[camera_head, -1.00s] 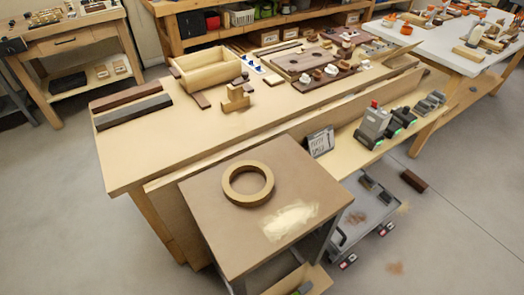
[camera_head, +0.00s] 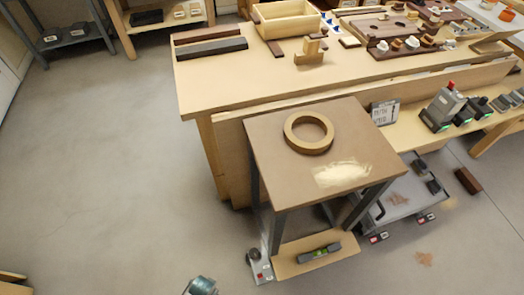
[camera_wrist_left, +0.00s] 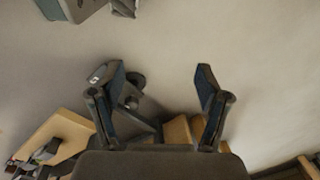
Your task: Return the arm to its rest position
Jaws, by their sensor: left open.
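My left gripper (camera_wrist_left: 158,88) shows in the left wrist view. Its two dark fingers stand well apart with nothing held between them. Pale grey floor lies behind the fingers, and they touch nothing that I can see. The head view does not clearly show either gripper. My right gripper is in neither view. A small blue-grey rounded part shows at the bottom edge of the head view, and I cannot tell what it is.
A small side table (camera_head: 270,165) carries a wooden ring (camera_head: 309,133). The long workbench (camera_head: 215,88) behind holds a wooden box (camera_head: 287,19) and dark bars (camera_head: 210,49). A low cart (camera_head: 398,200) stands at right. Floor (camera_head: 100,160) at left is clear.

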